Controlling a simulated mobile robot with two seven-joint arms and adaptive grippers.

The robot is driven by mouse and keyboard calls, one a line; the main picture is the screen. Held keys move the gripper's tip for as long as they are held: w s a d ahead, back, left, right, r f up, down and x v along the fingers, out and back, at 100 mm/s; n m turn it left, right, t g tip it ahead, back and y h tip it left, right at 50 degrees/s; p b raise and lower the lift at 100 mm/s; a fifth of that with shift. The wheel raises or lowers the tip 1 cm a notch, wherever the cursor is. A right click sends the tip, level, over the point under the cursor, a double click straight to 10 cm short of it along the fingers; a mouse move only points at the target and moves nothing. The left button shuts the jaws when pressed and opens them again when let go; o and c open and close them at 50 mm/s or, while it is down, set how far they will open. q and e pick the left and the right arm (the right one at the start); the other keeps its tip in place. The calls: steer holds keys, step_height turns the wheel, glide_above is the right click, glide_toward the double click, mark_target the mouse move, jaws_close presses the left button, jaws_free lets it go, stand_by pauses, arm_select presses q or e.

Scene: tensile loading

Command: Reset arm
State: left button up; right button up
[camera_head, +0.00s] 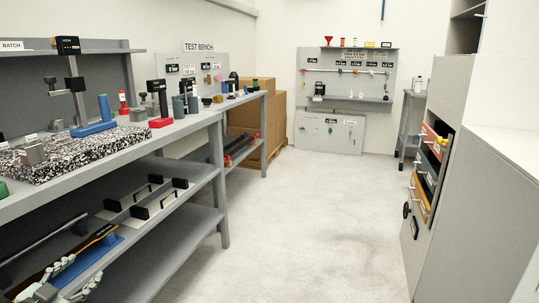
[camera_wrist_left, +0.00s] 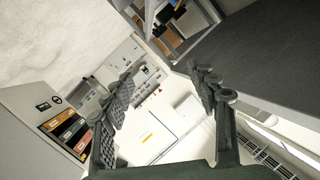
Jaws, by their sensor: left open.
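My left gripper (camera_head: 86,270) shows at the lower left of the head view, in front of the lower shelves of the long bench. In the left wrist view its two dark ridged fingers (camera_wrist_left: 160,75) stand wide apart. Nothing is between them, only the room behind. The left gripper is open and empty. My right gripper and right arm are in neither view.
The long grey bench (camera_head: 195,123) runs along the left; a speckled slab (camera_head: 75,152) and a blue-based stand (camera_head: 93,128) are on it. A drawer cabinet (camera_head: 412,240) stands right. The floor (camera_head: 290,210) between is clear. Cardboard boxes (camera_head: 270,125) stand behind.

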arm_select(q)
steer(key=s+d+f+n+g+y, duration=0.15)
steer(key=s+f, duration=0.25)
steer(key=f, duration=0.4)
steer(key=s+d+f+n+g, duration=0.1)
steer(key=s+d+f+g, duration=0.15)
steer(key=s+f, duration=0.35)
steer(key=s+d+f+n+g+y, duration=0.1)
steer(key=s+d+f+g, duration=0.15)
steer(key=f, duration=0.65)
steer(key=s+d+f+g+h, duration=0.1)
steer(key=s+d+f+g, duration=0.5)
steer(key=s+d+f, duration=0.6)
steer(key=s+d, duration=0.1)
steer(key=s, duration=0.2)
steer(key=shift+s+d+n+h, duration=0.2)
steer(key=shift+s+n+h, duration=0.05)
steer(key=shift+n+h, duration=0.1)
